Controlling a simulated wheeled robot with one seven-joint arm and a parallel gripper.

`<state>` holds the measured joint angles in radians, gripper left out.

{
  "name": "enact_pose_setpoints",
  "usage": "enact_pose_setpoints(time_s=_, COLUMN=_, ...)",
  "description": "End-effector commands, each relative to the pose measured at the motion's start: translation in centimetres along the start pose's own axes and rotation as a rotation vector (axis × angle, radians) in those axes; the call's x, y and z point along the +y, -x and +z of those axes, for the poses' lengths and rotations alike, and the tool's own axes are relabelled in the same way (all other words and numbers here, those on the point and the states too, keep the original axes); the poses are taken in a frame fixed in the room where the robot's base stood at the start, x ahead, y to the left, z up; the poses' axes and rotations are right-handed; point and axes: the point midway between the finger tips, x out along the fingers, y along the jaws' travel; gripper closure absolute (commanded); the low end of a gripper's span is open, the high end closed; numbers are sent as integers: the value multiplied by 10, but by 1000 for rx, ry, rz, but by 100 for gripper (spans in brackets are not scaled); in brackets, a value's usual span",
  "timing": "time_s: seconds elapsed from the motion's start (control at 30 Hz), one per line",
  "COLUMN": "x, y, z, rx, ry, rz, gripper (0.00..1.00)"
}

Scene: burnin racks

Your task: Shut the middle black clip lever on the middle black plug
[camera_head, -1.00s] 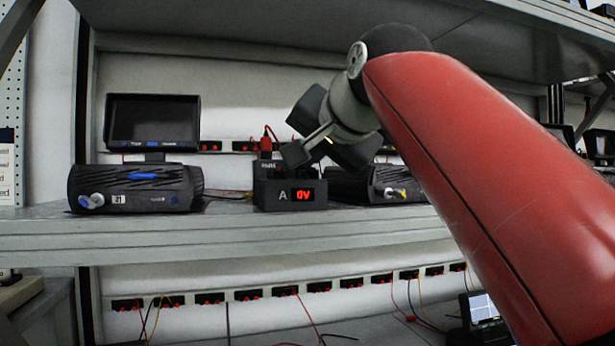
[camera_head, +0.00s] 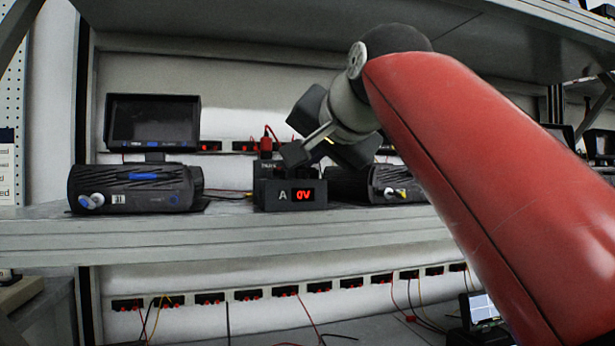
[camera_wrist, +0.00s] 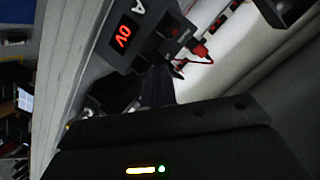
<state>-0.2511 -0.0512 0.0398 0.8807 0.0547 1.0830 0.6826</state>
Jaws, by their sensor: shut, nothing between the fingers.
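The black supply box (camera_head: 290,194) with a red "0V" display stands on the shelf, and it also shows at the top of the wrist view (camera_wrist: 122,58). My gripper (camera_head: 296,154) is shut and empty, with its tip at the top of this box; its dark fingers also show in the wrist view (camera_wrist: 158,82). Black connector parts (camera_wrist: 168,28) lie on the box beside a red plug (camera_wrist: 201,50). The middle black plug and its clip lever are too dark and partly hidden by the fingers to tell apart, so I cannot see whether the lever is up or down.
A black unit (camera_head: 135,189) with a monitor (camera_head: 152,122) stands to the left. Another black unit (camera_head: 376,187) is close on the right. The front shelf edge (camera_head: 200,242) is clear.

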Motion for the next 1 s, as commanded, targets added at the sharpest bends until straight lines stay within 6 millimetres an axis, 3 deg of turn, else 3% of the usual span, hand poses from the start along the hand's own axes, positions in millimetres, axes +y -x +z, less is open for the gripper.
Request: enact_pose_setpoints(time_s=1.0, x=9, y=-15, z=11, rx=-16, ry=-1, rz=11, gripper=100)
